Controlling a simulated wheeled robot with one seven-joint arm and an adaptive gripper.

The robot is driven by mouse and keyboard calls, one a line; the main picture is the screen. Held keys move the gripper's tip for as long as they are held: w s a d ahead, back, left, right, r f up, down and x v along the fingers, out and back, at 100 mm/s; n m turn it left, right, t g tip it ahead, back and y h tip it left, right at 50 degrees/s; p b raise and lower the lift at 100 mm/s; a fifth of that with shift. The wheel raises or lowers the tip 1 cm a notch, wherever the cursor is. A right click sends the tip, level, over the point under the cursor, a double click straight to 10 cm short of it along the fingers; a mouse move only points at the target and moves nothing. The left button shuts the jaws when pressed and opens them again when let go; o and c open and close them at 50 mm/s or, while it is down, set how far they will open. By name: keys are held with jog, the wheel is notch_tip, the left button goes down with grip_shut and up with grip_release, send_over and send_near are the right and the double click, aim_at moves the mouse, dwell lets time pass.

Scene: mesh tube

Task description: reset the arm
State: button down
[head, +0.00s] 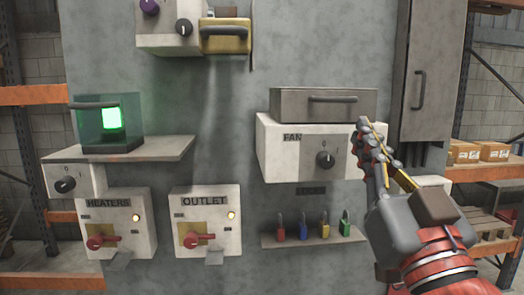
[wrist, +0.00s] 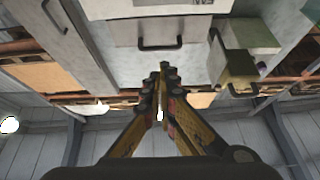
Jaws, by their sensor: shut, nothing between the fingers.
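My gripper (head: 366,135) is at the right in the head view, raised in front of the wall panel, with its fingers pointing up and to the left. It overlaps the right edge of the white FAN box (head: 285,155) in the picture; whether it touches cannot be told. In the wrist view the yellow and dark fingers of my gripper (wrist: 162,88) meet at their tips, with nothing between them. The wrist view looks up at cabinets and the ceiling.
A grey drawer box (head: 290,103) sits on the FAN box. Several coloured padlocks (head: 304,228) stand on a small shelf (head: 270,240) below. HEATERS (head: 130,240) and OUTLET (head: 225,240) boxes with red handles are at left. A tall grey cabinet (head: 425,50) is behind my arm.

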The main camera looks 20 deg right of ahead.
jog(key=d+f+m+g+h, duration=0.35)
jog(key=d+f+g, duration=0.5)
jog(key=f, duration=0.55)
notch_tip(320, 180, down, 11)
jog(key=g+y, duration=0.2)
jog(key=g, duration=0.1)
jog(key=s+a+f+n+g+y, duration=0.2)
jog(key=a+f+n+g+y, duration=0.4)
jog(key=a+f, duration=1.3)
jog(key=shift+a+f+n+y, duration=0.25)
jog(key=shift+f+n+y, duration=0.2)
jog(key=shift+f+y, duration=0.5)
jog(key=c, duration=2.6)
grip_release()
jog(key=shift+r, duration=0.15)
